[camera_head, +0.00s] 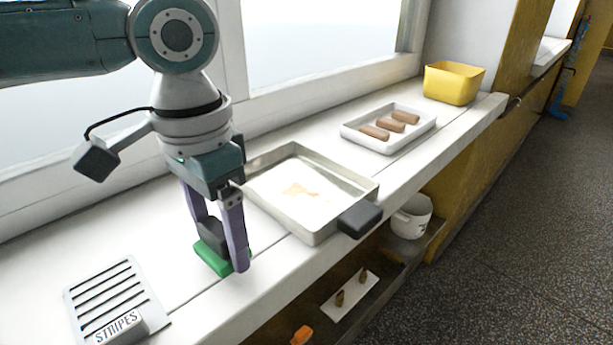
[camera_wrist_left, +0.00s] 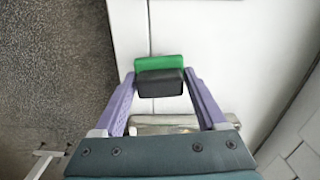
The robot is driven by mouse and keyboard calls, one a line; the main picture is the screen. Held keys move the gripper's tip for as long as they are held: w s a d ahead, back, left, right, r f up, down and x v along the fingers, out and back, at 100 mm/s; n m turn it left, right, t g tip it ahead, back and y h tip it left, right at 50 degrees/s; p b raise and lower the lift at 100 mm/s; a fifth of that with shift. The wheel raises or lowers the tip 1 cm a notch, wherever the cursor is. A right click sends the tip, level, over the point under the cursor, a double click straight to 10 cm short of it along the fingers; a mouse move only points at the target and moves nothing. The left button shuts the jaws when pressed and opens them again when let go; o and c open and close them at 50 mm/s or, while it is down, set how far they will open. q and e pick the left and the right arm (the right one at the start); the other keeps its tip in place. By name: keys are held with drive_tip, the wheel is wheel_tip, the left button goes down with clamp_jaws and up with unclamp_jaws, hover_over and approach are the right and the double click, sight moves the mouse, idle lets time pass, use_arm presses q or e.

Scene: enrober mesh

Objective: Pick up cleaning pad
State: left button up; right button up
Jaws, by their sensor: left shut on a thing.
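The cleaning pad (camera_head: 213,259) has a green base and a black block-shaped grip on top. It is at the white counter (camera_head: 170,270), between the slotted plate and the metal tray. My left gripper (camera_head: 225,258) points down over it, with its purple fingers on both sides of the black grip, shut on it. In the left wrist view the pad (camera_wrist_left: 160,64) shows between the fingertips (camera_wrist_left: 160,84). I cannot tell whether the pad touches the counter. My right gripper is not in view.
A metal tray (camera_head: 322,232) with a pale layer and a dark handle is close on the right. A slotted plate marked STRIPES (camera_head: 80,290) lies at the left. A white tray (camera_head: 390,150) with brown bars and a yellow tub (camera_head: 452,84) stand farther along.

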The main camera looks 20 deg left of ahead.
sight(217, 226)
use_arm(q)
wheel_tip(217, 226, up, 18)
drive_tip(key=p, duration=0.3)
drive_tip(key=shift+r, duration=0.1)
